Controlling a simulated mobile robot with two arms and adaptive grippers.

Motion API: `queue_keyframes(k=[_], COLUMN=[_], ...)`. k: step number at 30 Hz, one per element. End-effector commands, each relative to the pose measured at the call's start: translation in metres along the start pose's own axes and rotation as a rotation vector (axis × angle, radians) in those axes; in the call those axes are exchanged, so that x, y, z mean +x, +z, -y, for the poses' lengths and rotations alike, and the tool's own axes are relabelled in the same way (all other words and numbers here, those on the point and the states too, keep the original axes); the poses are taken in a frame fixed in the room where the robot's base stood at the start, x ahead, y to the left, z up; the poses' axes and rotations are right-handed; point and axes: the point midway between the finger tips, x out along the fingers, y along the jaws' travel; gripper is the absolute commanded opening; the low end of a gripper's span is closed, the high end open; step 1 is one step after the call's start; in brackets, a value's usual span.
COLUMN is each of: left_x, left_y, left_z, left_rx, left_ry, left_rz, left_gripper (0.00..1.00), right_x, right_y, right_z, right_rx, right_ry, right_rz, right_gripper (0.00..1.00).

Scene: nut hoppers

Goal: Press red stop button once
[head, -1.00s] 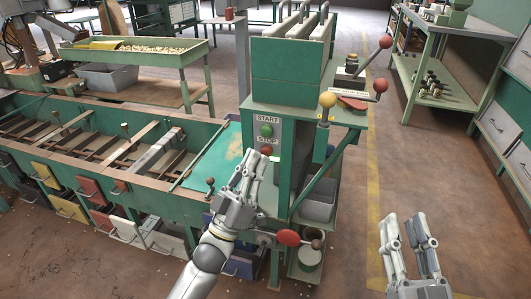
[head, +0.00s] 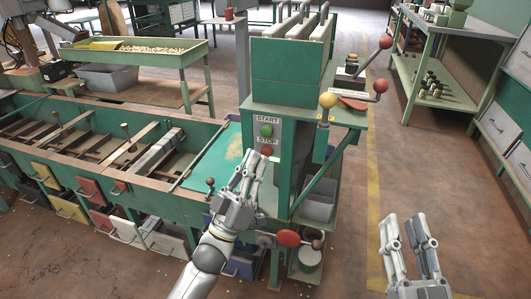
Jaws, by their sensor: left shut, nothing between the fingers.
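The red stop button (head: 267,152) sits below the word STOP on a pale panel on the green machine. The green start button (head: 266,131) is above it, under the word START. My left gripper (head: 257,156) is shut and empty, with its fingertips right at the red button. The fingertips overlap the button's lower left edge in the picture; I cannot tell whether they touch it. My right gripper (head: 412,222) is at the lower right, its two fingers apart, with nothing between them, far from the panel.
Levers with a yellow knob (head: 327,100) and a red knob (head: 380,86) stick out right of the panel. The green hopper bench (head: 60,140) runs left. Floor is clear right of the machine.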

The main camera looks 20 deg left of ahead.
Motion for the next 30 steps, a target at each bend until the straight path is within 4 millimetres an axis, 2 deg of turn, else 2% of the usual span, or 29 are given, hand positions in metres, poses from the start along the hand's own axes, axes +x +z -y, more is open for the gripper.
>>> queue_keyframes(k=[30], left_x=[0.0080], left_y=[0.0059], left_z=[0.0058], left_rx=[0.000], left_ry=[0.000], left_rz=[0.000], left_gripper=[0.00], right_x=[-0.0003], right_y=[-0.0004], right_z=[-0.0001], right_rx=[0.000], right_ry=[0.000], right_rz=[-0.002], right_gripper=[0.31])
